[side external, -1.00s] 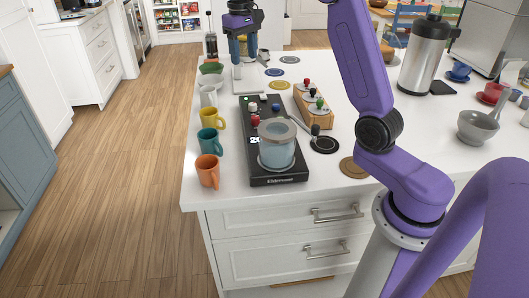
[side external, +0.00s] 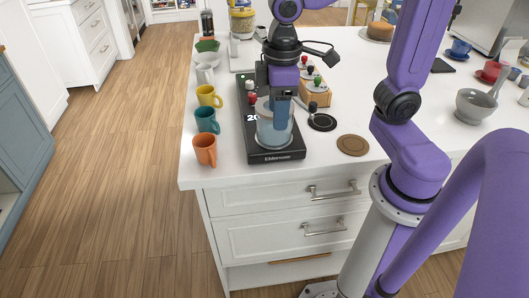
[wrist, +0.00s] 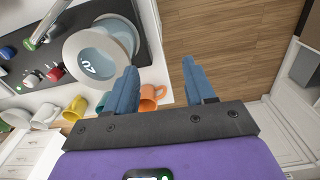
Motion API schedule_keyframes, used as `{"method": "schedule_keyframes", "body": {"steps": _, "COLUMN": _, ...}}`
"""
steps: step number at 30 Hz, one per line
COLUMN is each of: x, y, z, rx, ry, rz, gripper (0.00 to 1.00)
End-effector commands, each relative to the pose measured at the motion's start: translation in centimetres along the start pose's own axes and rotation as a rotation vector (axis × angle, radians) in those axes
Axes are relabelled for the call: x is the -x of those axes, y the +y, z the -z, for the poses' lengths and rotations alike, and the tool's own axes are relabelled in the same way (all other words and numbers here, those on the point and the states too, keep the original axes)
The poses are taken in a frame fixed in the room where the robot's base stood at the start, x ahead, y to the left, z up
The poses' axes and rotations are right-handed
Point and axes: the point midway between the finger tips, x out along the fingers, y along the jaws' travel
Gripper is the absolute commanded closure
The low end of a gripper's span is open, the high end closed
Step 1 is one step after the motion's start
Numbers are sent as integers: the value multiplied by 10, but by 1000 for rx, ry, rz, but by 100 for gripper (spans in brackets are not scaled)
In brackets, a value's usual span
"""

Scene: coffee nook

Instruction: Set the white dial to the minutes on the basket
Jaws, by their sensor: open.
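A black machine (side external: 275,156) stands on the white counter with several knobs on its top. My gripper (side external: 281,122) overlaps the basket in the side view, pointing down. Its blue fingers are apart and empty in the wrist view (wrist: 158,66). The white dial's pointer is too small to read.
Orange (side external: 205,151), teal (side external: 207,120) and yellow (side external: 209,96) mugs line the machine's left, near the counter edge. A wooden block with knobs (side external: 316,95) stands right of it, partly behind my gripper. Round coasters, one brown (side external: 353,145), lie on clear counter to the right.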

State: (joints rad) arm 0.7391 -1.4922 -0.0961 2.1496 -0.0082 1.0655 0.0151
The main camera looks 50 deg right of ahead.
Motion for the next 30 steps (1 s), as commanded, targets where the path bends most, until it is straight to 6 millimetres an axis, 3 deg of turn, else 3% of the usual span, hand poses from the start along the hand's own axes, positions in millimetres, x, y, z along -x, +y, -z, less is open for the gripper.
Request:
{"method": "schedule_keyframes", "body": {"steps": 6, "x": -20, "y": -41, "z": -60, "rx": 200, "ry": 5, "rz": 9, "gripper": 46}}
{"method": "schedule_keyframes", "body": {"steps": 12, "x": -34, "y": -57, "z": -98, "rx": 321, "ry": 9, "rz": 16, "gripper": 46}}
{"method": "schedule_keyframes", "body": {"steps": 17, "x": -39, "y": -61, "z": -110, "rx": 356, "ry": 9, "rz": 18, "gripper": 46}}
{"method": "schedule_keyframes", "body": {"steps": 30, "x": -39, "y": -61, "z": -110, "rx": 356, "ry": 8, "rz": 18, "gripper": 46}}
